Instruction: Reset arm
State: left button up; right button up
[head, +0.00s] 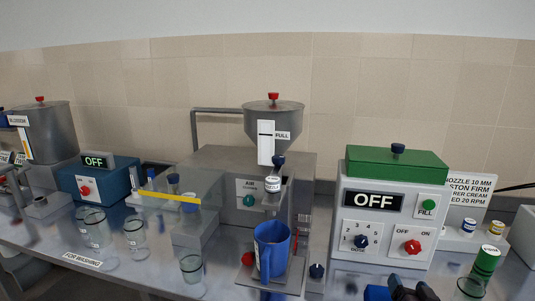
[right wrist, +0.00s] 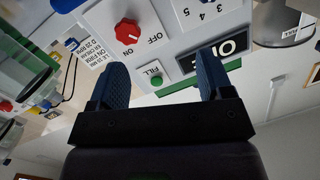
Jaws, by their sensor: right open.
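My right gripper (head: 400,292) is at the bottom edge of the head view, in front of the white filling machine (head: 340,235). In the right wrist view its two blue fingers (right wrist: 163,80) stand wide apart with nothing between them. The machine's panel shows upside down beyond them, with a red knob (right wrist: 128,31) and a green FILL button (right wrist: 156,81). In the head view its display (head: 373,201) reads OFF. My left gripper is not in view.
A blue mug (head: 271,248) stands under the steel hopper (head: 273,125). Clear glass vessels (head: 136,239) stand on the steel bench to the left. A tiled wall closes the back.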

jog(key=s+a+f+n+g, duration=0.1)
jog(key=s+a+f+n, duration=0.1)
jog(key=s, duration=0.5)
jog(key=s+a+f+n+g+y, duration=0.1)
jog(key=s+a+f+n, duration=0.2)
jog(key=s+f, duration=0.3)
jog(key=shift+s+a+f+g+y, duration=0.15)
jog(key=shift+s+a+g+y, duration=0.15)
jog(key=shift+s+a, duration=0.3)
jog(key=s+f, duration=0.2)
jog(key=s, duration=0.2)
jog(key=s+a+f+g, duration=0.1)
jog(key=s+f, duration=0.1)
jog(key=s, duration=0.1)
jog(key=s+f+g, duration=0.1)
jog(key=s+f, duration=0.1)
jog(key=s, duration=0.2)
jog(key=shift+s+a+f+n, duration=0.25)
jog(key=shift+s+n, duration=0.05)
jog(key=shift+s, duration=0.05)
